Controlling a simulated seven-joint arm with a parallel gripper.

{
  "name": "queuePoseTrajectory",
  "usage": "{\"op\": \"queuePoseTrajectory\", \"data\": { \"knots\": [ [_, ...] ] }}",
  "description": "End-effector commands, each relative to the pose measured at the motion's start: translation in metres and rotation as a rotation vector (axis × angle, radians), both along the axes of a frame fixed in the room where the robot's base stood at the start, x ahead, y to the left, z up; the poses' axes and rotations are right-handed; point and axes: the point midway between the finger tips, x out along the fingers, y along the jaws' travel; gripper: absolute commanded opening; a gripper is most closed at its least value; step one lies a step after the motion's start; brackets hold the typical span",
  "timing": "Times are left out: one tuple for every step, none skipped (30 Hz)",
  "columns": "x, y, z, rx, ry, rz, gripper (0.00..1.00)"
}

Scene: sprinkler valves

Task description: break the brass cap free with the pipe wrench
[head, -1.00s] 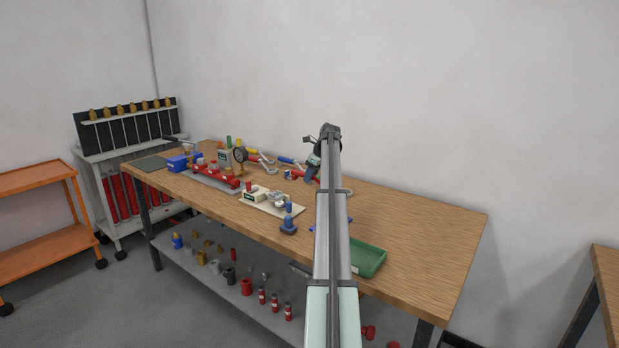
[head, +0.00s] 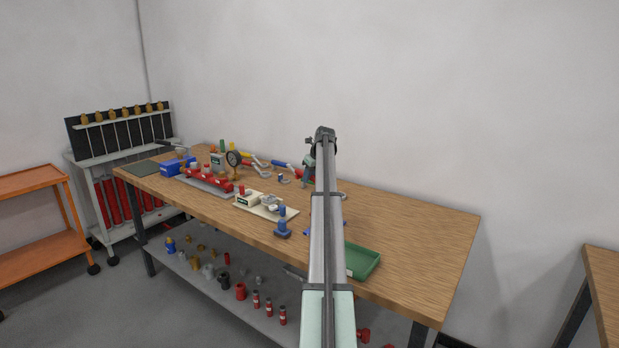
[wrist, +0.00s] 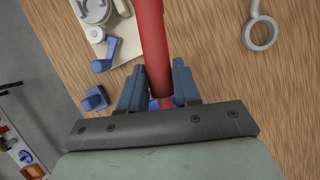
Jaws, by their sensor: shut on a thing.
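In the wrist view a red handle (wrist: 153,40), which looks like the pipe wrench's, runs up from between the two blue-grey fingers. My gripper (wrist: 160,92) is shut on it. The wrench's jaw end is out of the wrist view. In the head view my gripper (head: 308,162) is over the back of the bench, partly hidden by my arm. I cannot pick out the brass cap for certain; a small brownish piece (head: 228,172) stands below the round gauge (head: 233,158).
The wooden bench (head: 410,240) holds a red manifold (head: 208,182), a blue box (head: 177,166), a cream plate (head: 285,213) with a fitting, a blue fitting (head: 283,230) and a green tray (head: 364,262). A grey ring-ended tool (wrist: 260,30) lies right of the handle. The bench's right part is clear.

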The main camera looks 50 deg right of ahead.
Motion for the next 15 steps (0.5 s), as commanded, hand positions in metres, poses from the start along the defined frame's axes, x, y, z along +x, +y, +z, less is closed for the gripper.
{"op": "queuePoseTrajectory", "data": {
  "knots": [
    [-0.0005,-0.0035,0.0007,-0.001,-0.002,-0.022,0.0],
    [-0.0008,-0.0051,0.0007,-0.002,-0.002,-0.037,0.0],
    [-0.0012,-0.0065,0.0008,-0.001,-0.002,-0.05,0.0],
    [-0.0014,-0.0067,0.0008,-0.001,-0.002,-0.054,0.0],
    [-0.0014,-0.0065,0.0008,-0.001,-0.002,-0.054,0.0],
    [-0.0014,-0.0065,0.0008,-0.001,-0.002,-0.053,0.0],
    [-0.0015,-0.0064,0.0007,-0.001,-0.002,-0.053,0.0],
    [-0.0015,-0.0063,0.0007,-0.001,-0.002,-0.053,0.0],
    [-0.0015,-0.0063,0.0007,-0.001,-0.002,-0.053,0.0],
    [-0.0015,-0.0063,0.0007,-0.001,-0.002,-0.053,0.0],
    [-0.0015,-0.0063,0.0007,-0.001,-0.002,-0.053,0.0],
    [-0.0015,-0.0063,0.0007,-0.001,-0.002,-0.053,0.0],
    [-0.0015,-0.0063,0.0007,-0.001,-0.002,-0.052,0.0],
    [-0.0015,-0.0062,0.0007,-0.001,-0.002,-0.052,0.0],
    [-0.0013,-0.0062,0.0008,-0.001,-0.002,-0.052,0.0]
  ]
}}
